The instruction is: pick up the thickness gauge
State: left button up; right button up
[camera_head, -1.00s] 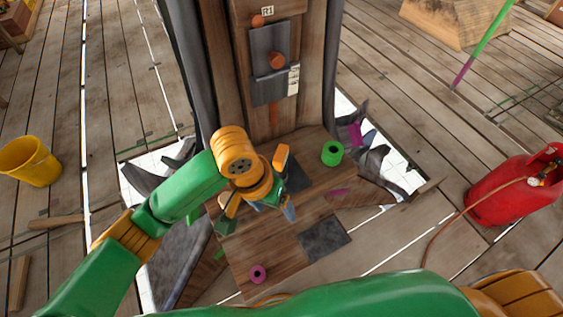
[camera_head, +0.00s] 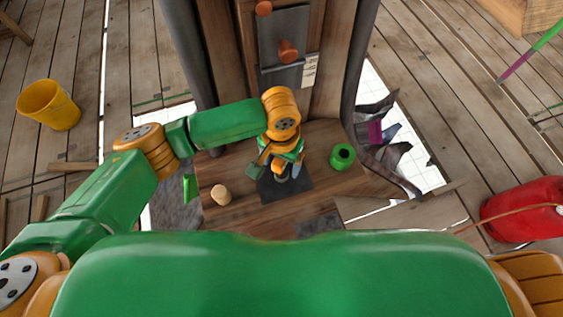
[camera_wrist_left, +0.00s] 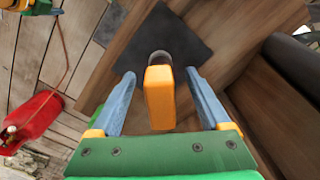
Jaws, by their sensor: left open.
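The thickness gauge appears to be the orange block with a dark rounded end (camera_wrist_left: 159,95) in the left wrist view. It lies between the two blue fingers of my left gripper (camera_wrist_left: 160,74), with visible gaps on both sides. The gripper is open, and no finger is seen touching the block. In the head view, my left gripper (camera_head: 288,174) points down over the dark square patch (camera_head: 298,195) on the wooden board. There the gripper mostly hides the gauge. My right gripper does not show clearly in either view.
A green roll (camera_head: 342,156) stands right of the gripper. A tan cylinder (camera_head: 221,194) and a small green piece (camera_head: 190,187) are to its left. The wooden column with a grey plate (camera_head: 284,38) rises behind.

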pick_arm(q)
jog(key=shift+w+d+f, duration=0.2)
jog(key=shift+w+f, duration=0.05)
jog(key=shift+w, duration=0.15)
jog(key=shift+s+a+r, duration=0.1)
jog(key=shift+s+a, duration=0.05)
jog(key=shift+s, duration=0.05)
grip_shut()
jog(key=shift+w, duration=0.1)
